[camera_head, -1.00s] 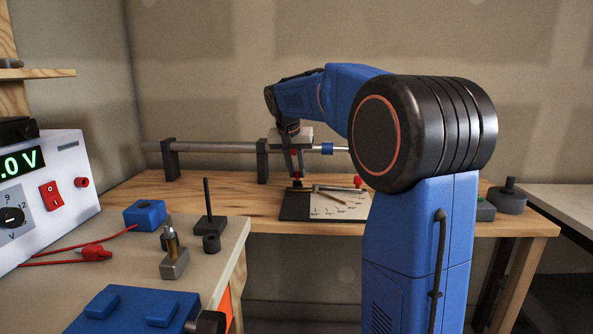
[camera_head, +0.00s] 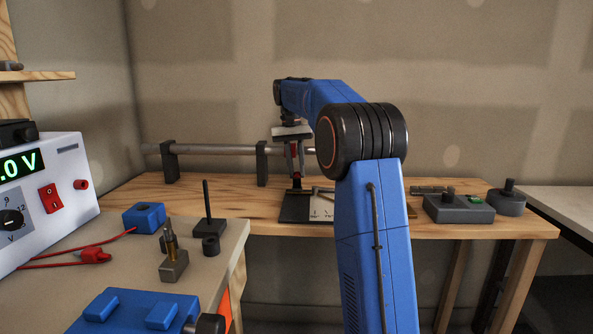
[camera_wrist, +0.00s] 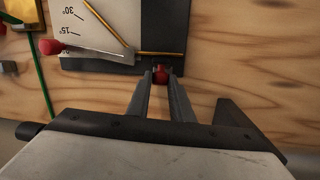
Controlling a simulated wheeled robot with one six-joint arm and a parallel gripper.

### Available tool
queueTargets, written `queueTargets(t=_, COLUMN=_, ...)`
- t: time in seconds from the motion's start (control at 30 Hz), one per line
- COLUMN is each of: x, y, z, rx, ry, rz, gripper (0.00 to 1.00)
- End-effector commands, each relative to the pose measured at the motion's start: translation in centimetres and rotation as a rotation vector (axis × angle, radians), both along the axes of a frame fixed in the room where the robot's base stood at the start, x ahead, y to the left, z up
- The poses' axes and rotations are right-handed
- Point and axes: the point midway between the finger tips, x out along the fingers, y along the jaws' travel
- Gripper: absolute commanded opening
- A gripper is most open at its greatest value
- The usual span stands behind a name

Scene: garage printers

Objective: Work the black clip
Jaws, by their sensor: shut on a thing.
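My gripper (camera_wrist: 161,78) points down at the edge of a dark plate (camera_wrist: 168,17) on the wooden bench. Its fingers are shut on a small red knob (camera_wrist: 161,75), with a little dark part showing beside it. Whether this dark part is the black clip I cannot tell; no other thing clearly shows as one. In the head view my gripper (camera_head: 295,175) is over the dark plate (camera_head: 294,208), and my arm hides part of the bench.
A white angle-marked sheet (camera_wrist: 75,22) carries a yellow pointer (camera_wrist: 105,20) and a grey rod (camera_wrist: 95,52) with a red end. A horizontal bar (camera_head: 215,149) runs behind. Grey blocks stand right; a red clip (camera_head: 94,256) and power supply (camera_head: 48,165) are at left.

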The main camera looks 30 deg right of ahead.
Motion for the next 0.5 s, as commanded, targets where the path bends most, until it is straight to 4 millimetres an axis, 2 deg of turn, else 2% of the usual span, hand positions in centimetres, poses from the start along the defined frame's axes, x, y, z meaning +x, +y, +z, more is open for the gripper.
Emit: queueTargets(t=0.5, x=0.32, y=-0.15, z=-0.08, rx=0.027, ry=0.038, rz=-0.001, gripper=0.00)
